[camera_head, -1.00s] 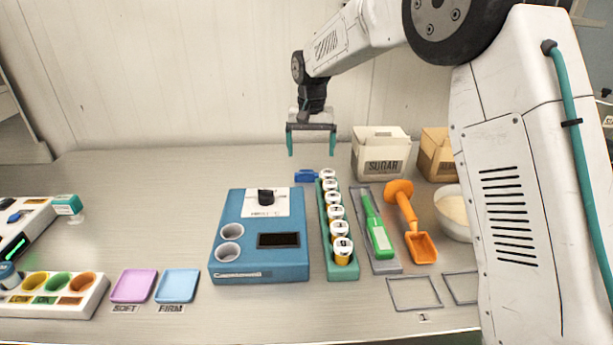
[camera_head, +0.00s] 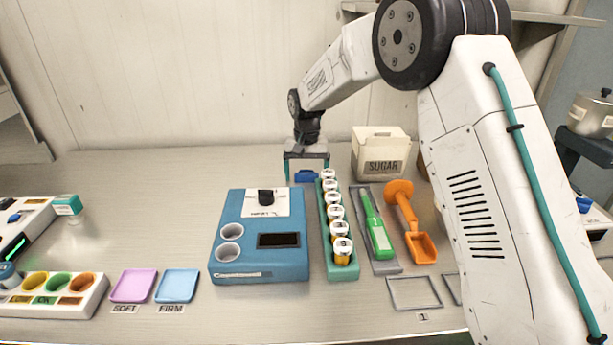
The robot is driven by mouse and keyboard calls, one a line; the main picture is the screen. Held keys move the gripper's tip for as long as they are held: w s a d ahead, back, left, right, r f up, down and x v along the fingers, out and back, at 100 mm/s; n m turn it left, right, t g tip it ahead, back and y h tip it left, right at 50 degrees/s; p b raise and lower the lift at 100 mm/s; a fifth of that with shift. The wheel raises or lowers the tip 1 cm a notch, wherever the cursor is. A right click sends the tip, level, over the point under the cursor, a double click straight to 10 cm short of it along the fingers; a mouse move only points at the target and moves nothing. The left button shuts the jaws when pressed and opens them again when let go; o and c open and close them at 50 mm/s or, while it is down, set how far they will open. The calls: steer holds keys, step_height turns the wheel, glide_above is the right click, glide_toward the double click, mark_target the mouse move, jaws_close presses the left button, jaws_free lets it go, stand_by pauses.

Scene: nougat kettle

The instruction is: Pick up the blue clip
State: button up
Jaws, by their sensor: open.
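The blue clip (camera_head: 305,176) lies on the table just behind the far end of the green rack of jars. My gripper (camera_head: 307,174) is low over it with its two teal fingers apart. The left finger stands to the left of the clip and the right finger to its right, close to the farthest jar. I cannot tell whether either finger touches the clip, and part of the right finger is hidden behind the jar.
The green rack (camera_head: 345,271) of white-capped jars is right in front. A blue device (camera_head: 230,258) stands left of it. A sugar box (camera_head: 381,155), green tool (camera_head: 376,228) and orange scoop (camera_head: 410,225) are at right. The table's back left is clear.

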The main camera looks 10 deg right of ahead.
steer(key=c, duration=1)
steer(key=shift+c, duration=0.2)
